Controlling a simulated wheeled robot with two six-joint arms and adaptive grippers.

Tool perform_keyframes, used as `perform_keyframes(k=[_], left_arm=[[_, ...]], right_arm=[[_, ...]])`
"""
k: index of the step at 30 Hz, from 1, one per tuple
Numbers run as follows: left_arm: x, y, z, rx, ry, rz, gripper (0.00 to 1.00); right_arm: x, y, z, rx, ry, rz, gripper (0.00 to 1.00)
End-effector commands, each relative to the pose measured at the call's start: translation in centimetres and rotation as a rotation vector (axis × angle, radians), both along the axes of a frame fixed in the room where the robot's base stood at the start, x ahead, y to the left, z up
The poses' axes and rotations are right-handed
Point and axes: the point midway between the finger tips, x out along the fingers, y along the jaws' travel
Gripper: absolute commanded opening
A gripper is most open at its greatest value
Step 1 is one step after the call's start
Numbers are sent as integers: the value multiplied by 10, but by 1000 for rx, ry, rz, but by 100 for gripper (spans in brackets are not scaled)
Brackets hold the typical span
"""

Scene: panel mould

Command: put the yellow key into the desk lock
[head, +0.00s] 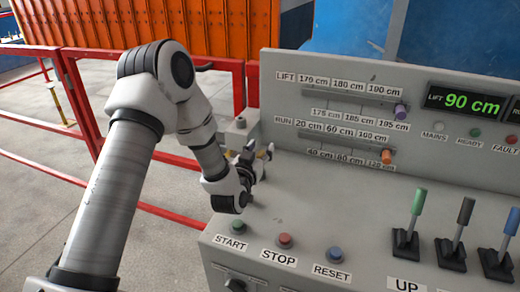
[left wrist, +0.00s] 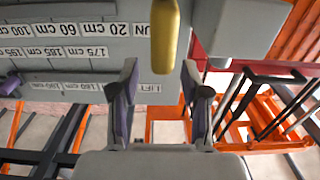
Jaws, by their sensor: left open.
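The yellow key (left wrist: 165,35) shows in the left wrist view as a rounded yellow piece at the top middle, in line with the gap between the fingers. I cannot clearly pick out the desk lock; a dark round fitting (head: 235,285) sits on the desk's front face. My right gripper is out of view.
A grey box (head: 240,130) stands at the desk's back left corner, close to my gripper. Start, stop and reset buttons (head: 285,240) line the front; several levers (head: 460,225) stand at right. An upright slider panel (head: 330,90) is behind. Red rails (head: 150,70) run at left.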

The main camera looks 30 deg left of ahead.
Motion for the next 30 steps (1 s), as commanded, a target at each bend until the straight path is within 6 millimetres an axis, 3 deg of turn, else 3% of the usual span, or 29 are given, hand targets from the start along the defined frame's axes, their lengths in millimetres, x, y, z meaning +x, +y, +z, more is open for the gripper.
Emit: perform_keyframes(k=[5,16,30], left_arm=[[0,0,14,-1,-2,1,47],[0,0,91,0,-4,0,47],[0,0,100,0,0,0,47]], right_arm=[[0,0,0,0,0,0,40],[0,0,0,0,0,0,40],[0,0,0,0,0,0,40]])
